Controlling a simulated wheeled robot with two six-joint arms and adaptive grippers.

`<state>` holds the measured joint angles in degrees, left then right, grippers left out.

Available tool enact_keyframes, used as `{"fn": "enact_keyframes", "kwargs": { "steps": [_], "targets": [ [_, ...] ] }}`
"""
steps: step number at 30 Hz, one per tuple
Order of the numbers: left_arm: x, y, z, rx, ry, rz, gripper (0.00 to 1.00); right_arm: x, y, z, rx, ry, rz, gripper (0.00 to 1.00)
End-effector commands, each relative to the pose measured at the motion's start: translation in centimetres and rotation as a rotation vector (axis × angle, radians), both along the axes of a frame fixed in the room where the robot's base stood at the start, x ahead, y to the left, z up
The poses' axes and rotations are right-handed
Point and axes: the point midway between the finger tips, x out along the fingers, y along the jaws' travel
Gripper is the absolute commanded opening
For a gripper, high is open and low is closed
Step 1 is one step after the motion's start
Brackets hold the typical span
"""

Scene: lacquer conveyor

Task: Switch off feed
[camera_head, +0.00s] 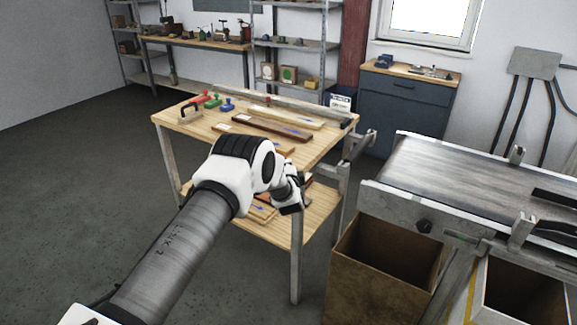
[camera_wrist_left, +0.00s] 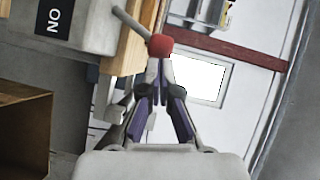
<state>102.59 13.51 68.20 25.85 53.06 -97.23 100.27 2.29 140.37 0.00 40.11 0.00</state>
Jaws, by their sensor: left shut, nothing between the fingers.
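In the left wrist view a lever with a red ball knob (camera_wrist_left: 160,45) on a thin grey rod (camera_wrist_left: 132,23) sticks out from a grey housing at the upper left. A dark label (camera_wrist_left: 55,18) with turned white letters, ON or NO, is on that housing. My left gripper (camera_wrist_left: 158,72) is shut and empty, its fingertips just below the knob in the picture; I cannot tell if they touch it. In the head view my left gripper (camera_head: 292,200) is in front of the workbench, and I cannot make out the lever there. My right gripper is not in view.
The conveyor (camera_head: 450,173) stands at the right, with an open brown bin (camera_head: 385,295) below its near side and another bin (camera_head: 530,310) beside it. The wooden workbench (camera_head: 300,150) holds stamps and wood strips. Open floor (camera_head: 80,200) lies to the left.

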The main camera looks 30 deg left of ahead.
Motion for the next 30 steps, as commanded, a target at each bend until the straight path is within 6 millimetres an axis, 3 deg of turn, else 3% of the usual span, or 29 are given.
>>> {"fn": "enact_keyframes", "kwargs": {
  "steps": [20,30],
  "targets": [
    [0.0,0.8,0.8,-0.111,-0.001,0.001,0.00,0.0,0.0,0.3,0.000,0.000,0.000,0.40],
    [0.0,2.4,1.8,-0.306,-0.002,0.002,0.00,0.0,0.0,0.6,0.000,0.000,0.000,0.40]
  ]
}}
